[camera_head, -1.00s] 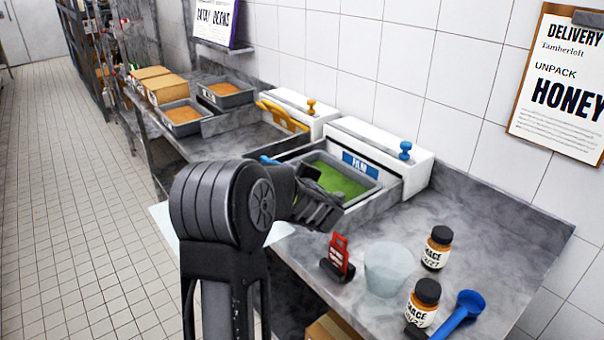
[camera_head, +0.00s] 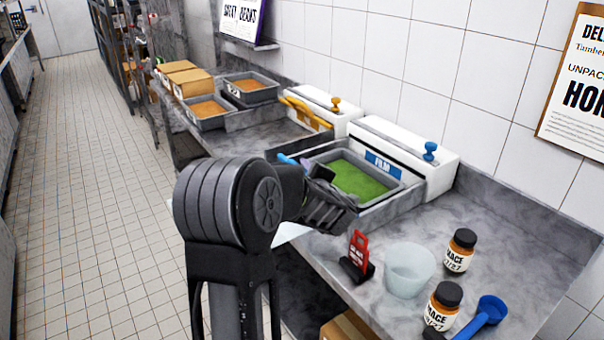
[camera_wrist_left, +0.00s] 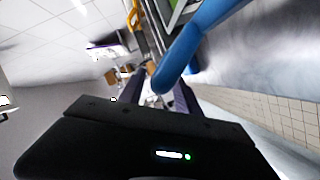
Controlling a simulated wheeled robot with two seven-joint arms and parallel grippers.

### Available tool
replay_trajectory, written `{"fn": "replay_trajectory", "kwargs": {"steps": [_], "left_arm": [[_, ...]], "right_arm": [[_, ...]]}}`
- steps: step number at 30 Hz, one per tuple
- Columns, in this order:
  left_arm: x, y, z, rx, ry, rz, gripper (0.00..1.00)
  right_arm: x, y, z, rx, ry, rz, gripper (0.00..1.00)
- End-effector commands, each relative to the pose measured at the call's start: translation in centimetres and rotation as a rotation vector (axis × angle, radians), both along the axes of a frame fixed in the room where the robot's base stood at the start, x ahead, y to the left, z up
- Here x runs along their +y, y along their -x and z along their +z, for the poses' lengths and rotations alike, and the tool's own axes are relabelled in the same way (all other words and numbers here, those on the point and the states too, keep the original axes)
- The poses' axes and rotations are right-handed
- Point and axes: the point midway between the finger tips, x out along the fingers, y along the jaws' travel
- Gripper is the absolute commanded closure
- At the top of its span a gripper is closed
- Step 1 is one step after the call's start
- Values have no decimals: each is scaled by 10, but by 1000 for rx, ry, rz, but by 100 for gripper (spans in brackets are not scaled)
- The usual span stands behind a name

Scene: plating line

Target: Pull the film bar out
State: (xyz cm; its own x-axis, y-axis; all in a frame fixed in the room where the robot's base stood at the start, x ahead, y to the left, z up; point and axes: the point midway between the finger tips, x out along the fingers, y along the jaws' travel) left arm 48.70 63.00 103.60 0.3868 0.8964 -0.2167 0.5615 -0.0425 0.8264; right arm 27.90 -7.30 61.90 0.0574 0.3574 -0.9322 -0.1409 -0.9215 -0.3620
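The film dispenser (camera_head: 452,160) is a white box with a blue FILM label and blue knob, against the wall. A grey tray (camera_head: 345,212) of green contents stands before it. The blue film bar (camera_head: 287,159) shows as a short end at the tray's left; the rest is hidden behind my left arm. In the left wrist view the bar (camera_wrist_left: 190,48) runs close by my left gripper (camera_wrist_left: 160,80), its end between the two fingers. The fingers look spread, with background showing between left finger and bar; I see no clear grip. My right gripper is not in view.
A red tag stand (camera_head: 358,252), a clear cup (camera_head: 408,270), two brown jars (camera_head: 461,250) and a blue scoop (camera_head: 488,312) stand on the counter's near part. A second dispenser with a yellow bar (camera_head: 306,113) stands farther along. A pale sheet (camera_head: 290,233) shows beside my arm.

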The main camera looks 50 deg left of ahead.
Motion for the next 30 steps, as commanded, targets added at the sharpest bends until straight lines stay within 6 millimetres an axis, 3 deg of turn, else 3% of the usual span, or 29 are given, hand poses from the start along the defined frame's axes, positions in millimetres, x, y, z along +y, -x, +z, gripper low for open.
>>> {"fn": "replay_trajectory", "kwargs": {"steps": [8,21,30], "left_arm": [[-9,3,3,-5,0,-2,60],[-66,28,15,-1,0,-1,60],[-70,31,17,0,0,0,60]], "right_arm": [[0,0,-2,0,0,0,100],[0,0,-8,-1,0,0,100],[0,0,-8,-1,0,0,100]]}}
